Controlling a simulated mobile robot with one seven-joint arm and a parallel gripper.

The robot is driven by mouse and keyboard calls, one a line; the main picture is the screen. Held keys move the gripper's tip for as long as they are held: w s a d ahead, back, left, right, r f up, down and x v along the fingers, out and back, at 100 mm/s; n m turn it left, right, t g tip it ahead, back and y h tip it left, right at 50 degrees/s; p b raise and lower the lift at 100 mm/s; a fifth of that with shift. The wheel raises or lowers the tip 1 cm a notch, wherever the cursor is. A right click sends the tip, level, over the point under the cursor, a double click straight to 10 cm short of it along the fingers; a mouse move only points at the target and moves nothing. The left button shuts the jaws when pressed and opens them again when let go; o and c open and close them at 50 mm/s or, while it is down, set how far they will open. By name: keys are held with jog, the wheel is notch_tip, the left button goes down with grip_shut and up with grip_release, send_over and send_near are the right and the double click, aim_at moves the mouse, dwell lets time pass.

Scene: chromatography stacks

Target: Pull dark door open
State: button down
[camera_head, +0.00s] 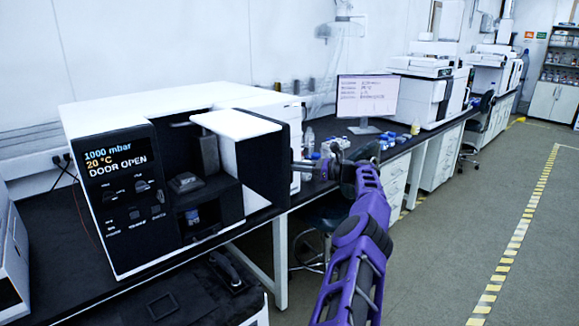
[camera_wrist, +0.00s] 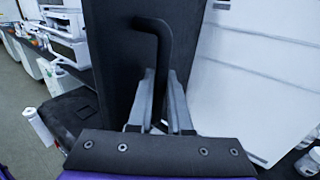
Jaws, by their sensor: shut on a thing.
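The dark door (camera_head: 262,168) of the white instrument (camera_head: 160,98) stands swung out from the chamber, which shows open to its left. The instrument's display (camera_head: 115,160) reads "1000 mbar", "20 °C" and "DOOR OPEN". In the wrist view the dark door (camera_wrist: 115,50) fills the middle, with a black bent handle (camera_wrist: 160,35) on it. My gripper (camera_wrist: 162,78) is shut on the handle, its two grey fingers on either side of the handle's shaft. In the head view my gripper (camera_head: 308,167) is at the door's right side, and the grip is small there.
The black bench (camera_head: 40,235) runs under the instrument and on to the back right. A monitor (camera_head: 362,97), small bottles and white lab machines (camera_head: 430,85) stand further along it. A dark stool (camera_head: 325,215) is under the bench. The grey floor at the right is clear.

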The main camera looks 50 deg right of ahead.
dwell(0.5)
jog(key=c, duration=1.1)
grip_release()
